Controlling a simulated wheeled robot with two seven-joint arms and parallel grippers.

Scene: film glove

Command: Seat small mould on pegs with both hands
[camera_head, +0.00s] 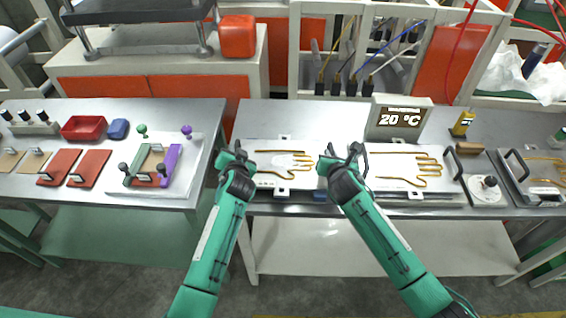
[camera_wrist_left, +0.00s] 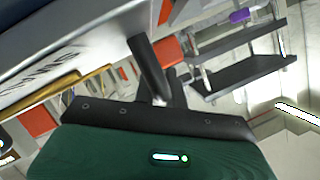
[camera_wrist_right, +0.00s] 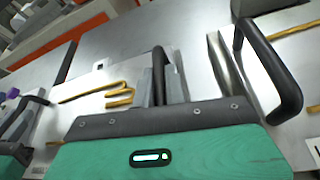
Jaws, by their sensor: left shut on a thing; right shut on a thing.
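The small mould (camera_head: 262,178) is a pale plate with a gold hand outline and a white hand shape, in the middle of the head view. My left gripper (camera_head: 236,158) is shut at its left end, and my right gripper (camera_head: 343,158) is shut at its right end. The mould's plate also shows in the left wrist view (camera_wrist_left: 60,65) and, with gold lines, in the right wrist view (camera_wrist_right: 90,110). The grips are largely hidden by the fingers. I see no pegs clearly, and cannot tell whether the mould touches anything below.
A larger mould (camera_head: 385,163) lies close on the right; its black handle (camera_wrist_right: 270,70) is near my right gripper. A display reading 20 °C (camera_head: 400,118) stands behind. A left table (camera_head: 190,113) holds a red tray (camera_head: 83,128) and a fixture with a purple bar (camera_head: 170,165).

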